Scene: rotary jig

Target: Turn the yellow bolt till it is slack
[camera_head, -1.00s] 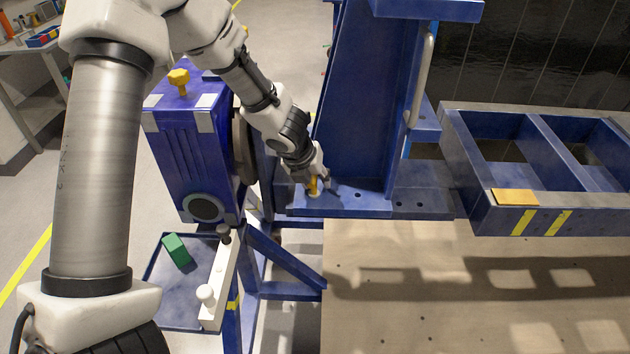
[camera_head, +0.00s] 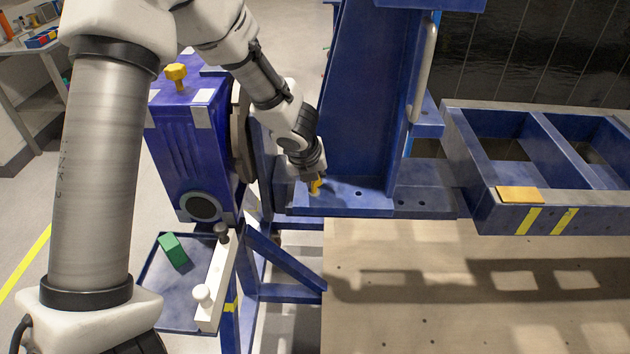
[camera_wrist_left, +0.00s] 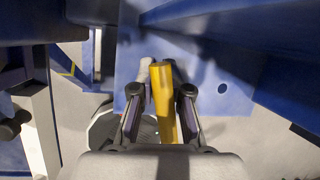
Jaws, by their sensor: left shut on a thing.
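The yellow bolt (camera_head: 315,186) stands at the left end of the blue jig's base plate (camera_head: 350,197), largely covered by my left gripper (camera_head: 314,187) in the head view. In the left wrist view the yellow bolt (camera_wrist_left: 164,100) runs between the two fingers of my left gripper (camera_wrist_left: 162,98), which are shut on it. A pale rounded piece shows beside the bolt's far end. My right gripper is in neither view.
A blue gearbox (camera_head: 188,140) with a yellow knob (camera_head: 176,75) stands left of the jig. A tray (camera_head: 157,283) holds a green block (camera_head: 173,250). A white bar (camera_head: 212,290) with knobs lies at its edge. A blue frame (camera_head: 480,205) is at right.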

